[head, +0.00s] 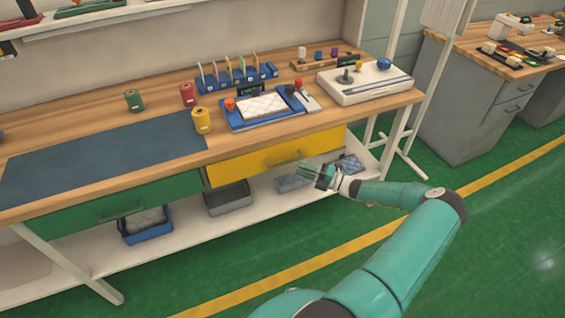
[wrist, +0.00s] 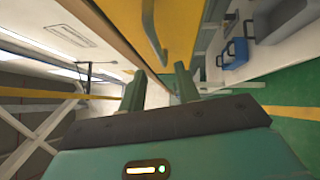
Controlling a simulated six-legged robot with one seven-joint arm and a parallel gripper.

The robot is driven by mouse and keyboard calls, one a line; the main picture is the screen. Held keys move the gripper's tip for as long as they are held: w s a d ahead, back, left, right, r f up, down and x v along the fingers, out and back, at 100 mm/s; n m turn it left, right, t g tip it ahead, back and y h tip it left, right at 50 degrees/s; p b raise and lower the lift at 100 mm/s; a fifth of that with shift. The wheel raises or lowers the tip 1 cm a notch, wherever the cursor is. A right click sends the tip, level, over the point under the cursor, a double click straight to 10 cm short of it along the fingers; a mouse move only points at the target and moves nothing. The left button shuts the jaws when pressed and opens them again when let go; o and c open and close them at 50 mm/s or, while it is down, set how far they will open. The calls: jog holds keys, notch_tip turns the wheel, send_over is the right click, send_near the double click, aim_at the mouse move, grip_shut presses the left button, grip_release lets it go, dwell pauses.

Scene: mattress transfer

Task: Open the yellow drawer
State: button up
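The yellow drawer (head: 240,165) is under the front edge of the wooden workbench, and its front looks flush with the bench. Its bar handle (head: 286,160) is on the front face. My gripper (head: 312,172) is just in front of the drawer, to the right of and slightly below the handle in the head view. In the wrist view, the yellow drawer front (wrist: 180,28) and its handle (wrist: 150,28) lie beyond the fingertips. My gripper (wrist: 159,80) has its two fingers apart with nothing between them. The handle is roughly in line with the gap; I see no contact.
A green drawer (head: 120,205) is to the left under the bench (head: 150,165). Bins, such as a grey one (head: 228,198), stand on the lower shelf. A blue tray (head: 265,120) and a white device (head: 365,85) are on top. Green floor in front is clear.

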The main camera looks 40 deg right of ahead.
aim_at(284, 163)
jog(key=x, duration=0.8)
jog(key=shift+f, duration=0.1)
grip_shut()
